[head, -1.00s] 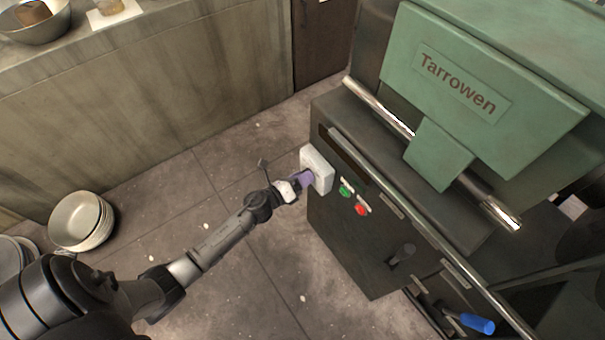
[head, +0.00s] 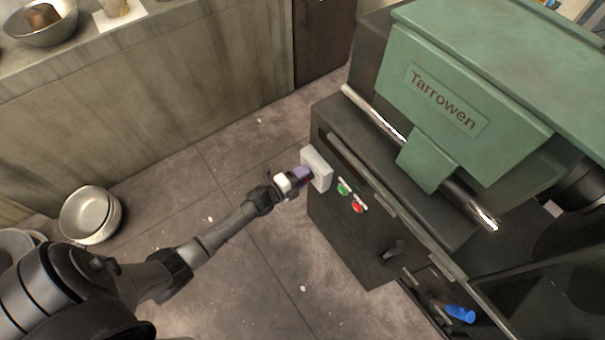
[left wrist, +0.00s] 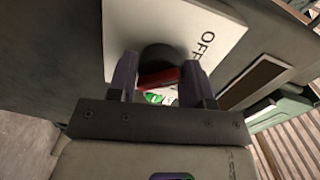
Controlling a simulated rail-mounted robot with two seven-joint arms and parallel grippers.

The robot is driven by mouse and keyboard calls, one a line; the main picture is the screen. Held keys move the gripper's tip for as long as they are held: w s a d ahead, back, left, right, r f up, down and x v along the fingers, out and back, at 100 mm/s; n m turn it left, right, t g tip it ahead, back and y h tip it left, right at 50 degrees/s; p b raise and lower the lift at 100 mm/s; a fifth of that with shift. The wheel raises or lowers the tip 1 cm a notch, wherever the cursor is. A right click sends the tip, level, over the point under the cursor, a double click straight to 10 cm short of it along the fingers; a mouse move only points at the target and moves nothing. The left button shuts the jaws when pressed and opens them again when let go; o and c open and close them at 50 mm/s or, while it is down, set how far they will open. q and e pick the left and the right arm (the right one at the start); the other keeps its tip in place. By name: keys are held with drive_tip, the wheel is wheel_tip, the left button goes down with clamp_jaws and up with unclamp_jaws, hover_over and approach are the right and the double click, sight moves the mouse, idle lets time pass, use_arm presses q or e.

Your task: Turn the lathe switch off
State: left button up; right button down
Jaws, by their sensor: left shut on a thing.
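The lathe switch is a white box (head: 318,168) on the upper left of the lathe's dark front. A round black knob (left wrist: 160,57) with a red bar (left wrist: 158,78) sits on the plate, with a green mark just below the bar. My left gripper (head: 304,174) is at the switch face. In the left wrist view its two purple fingers (left wrist: 159,82) are shut on the switch knob, one on each side. The right gripper is not in view.
The green-topped lathe (head: 440,100) fills the right side. Green (head: 343,188) and red (head: 358,206) buttons are just right of the switch. Metal bowls (head: 88,214) stand at the lower left. The floor left of the lathe is mostly clear.

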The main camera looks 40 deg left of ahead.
use_arm(q)
drive_tip(key=shift+r+n, duration=0.15)
drive_tip(key=shift+n, duration=0.25)
idle(0.3)
drive_tip(key=o, duration=0.9)
drive_tip(key=f+p+v, duration=0.1)
drive_tip(key=p+v, duration=0.3)
drive_tip(key=v, duration=0.9)
drive_tip(key=shift+s+r, duration=0.35)
drive_tip(key=shift+r, duration=0.1)
